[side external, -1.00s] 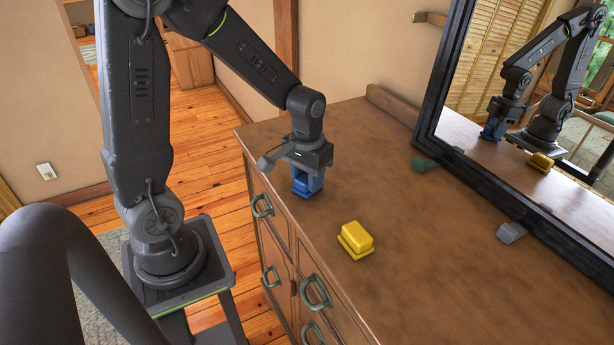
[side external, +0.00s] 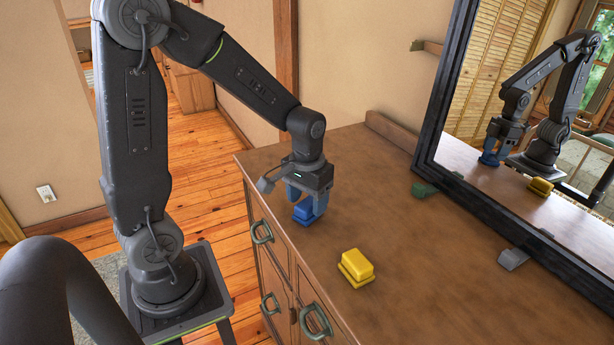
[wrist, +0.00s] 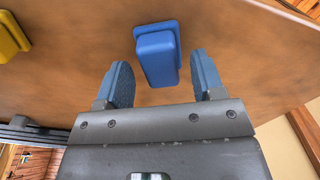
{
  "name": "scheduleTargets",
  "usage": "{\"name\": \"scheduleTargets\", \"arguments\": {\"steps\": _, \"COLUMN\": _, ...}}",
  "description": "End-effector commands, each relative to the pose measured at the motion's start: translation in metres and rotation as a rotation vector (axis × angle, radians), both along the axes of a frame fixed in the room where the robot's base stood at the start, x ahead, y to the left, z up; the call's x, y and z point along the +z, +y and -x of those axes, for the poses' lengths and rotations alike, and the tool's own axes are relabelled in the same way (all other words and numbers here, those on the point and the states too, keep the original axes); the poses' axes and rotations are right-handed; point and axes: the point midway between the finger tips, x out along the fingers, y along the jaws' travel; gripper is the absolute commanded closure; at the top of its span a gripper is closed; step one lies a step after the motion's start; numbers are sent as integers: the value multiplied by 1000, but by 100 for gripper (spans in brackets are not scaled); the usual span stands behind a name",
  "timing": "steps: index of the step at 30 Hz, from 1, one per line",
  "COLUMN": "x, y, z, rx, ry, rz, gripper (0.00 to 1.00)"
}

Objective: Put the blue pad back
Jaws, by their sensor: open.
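The blue pad (side external: 303,212) is a small blue block on a wider base, standing on the brown dresser top near its left front edge. In the wrist view the blue pad (wrist: 158,55) lies between and just beyond the fingertips. My gripper (side external: 306,208) is over it, pointing down, with its blue-lined fingers apart. In the wrist view my gripper (wrist: 163,75) is open, with gaps on both sides of the pad. The fingers partly hide the pad in the side view.
A yellow block on a yellow base (side external: 356,267) stands on the dresser top (side external: 430,285) to the right of the pad. A black-framed mirror (side external: 480,190) stands along the back, with a green foot and a grey foot. The dresser top between is clear.

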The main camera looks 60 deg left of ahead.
Motion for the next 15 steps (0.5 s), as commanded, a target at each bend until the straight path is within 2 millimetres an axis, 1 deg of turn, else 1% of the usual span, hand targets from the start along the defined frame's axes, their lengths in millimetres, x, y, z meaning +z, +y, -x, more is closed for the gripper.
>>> {"name": "scheduleTargets", "arguments": {"steps": 1, "x": 10, "y": 0, "z": -1, "rx": 0, "ry": -7, "rz": -2, "gripper": 38}}
{"name": "scheduleTargets", "arguments": {"steps": 9, "x": 68, "y": 0, "z": -1, "rx": 0, "ry": -7, "rz": -2, "gripper": 38}}
{"name": "scheduleTargets", "arguments": {"steps": 12, "x": 84, "y": 0, "z": 0, "rx": 0, "ry": -5, "rz": -1, "gripper": 38}}
{"name": "scheduleTargets", "arguments": {"steps": 15, "x": 96, "y": 0, "z": 0, "rx": 0, "ry": -3, "rz": -1, "gripper": 38}}
